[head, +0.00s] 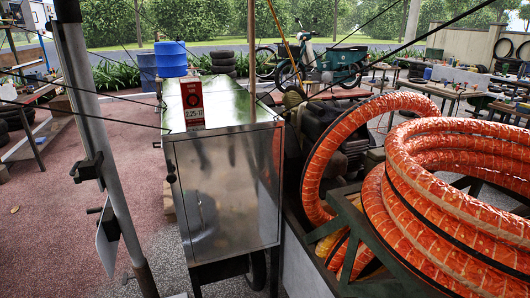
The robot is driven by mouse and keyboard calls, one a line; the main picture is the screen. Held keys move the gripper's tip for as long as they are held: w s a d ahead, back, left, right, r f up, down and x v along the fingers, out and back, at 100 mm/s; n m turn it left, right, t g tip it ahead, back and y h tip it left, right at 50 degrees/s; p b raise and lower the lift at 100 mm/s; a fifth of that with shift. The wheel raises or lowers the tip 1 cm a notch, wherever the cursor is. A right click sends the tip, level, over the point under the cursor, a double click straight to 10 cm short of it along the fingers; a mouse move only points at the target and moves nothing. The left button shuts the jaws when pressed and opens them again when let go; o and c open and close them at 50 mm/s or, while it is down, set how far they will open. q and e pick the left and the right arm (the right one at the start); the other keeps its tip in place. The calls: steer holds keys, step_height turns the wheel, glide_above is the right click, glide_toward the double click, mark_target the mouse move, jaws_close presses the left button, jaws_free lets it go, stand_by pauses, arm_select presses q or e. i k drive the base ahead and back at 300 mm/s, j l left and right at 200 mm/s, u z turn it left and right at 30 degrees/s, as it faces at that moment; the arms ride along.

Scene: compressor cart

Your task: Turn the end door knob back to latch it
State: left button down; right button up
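A metal cabinet with a large flat end door (228,195) stands in the middle of the head view. The door panel looks flush with its frame, but I cannot tell whether it is fully shut. A small dark knob (171,178) shows at the left edge of the door. It is too small for me to tell which way it is turned. Neither of my grippers shows in this view, and nothing is seen touching the knob.
A red box (192,102) marked 2.25-17 stands on the cabinet's top. Thick orange hose coils (445,200) fill the right side. A grey upright post (100,130) with a bracket stands at the left. Reddish floor (60,220) lies open around the post and left of the cabinet.

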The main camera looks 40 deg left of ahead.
mark_target(171, 178)
steer(key=u, duration=1.8)
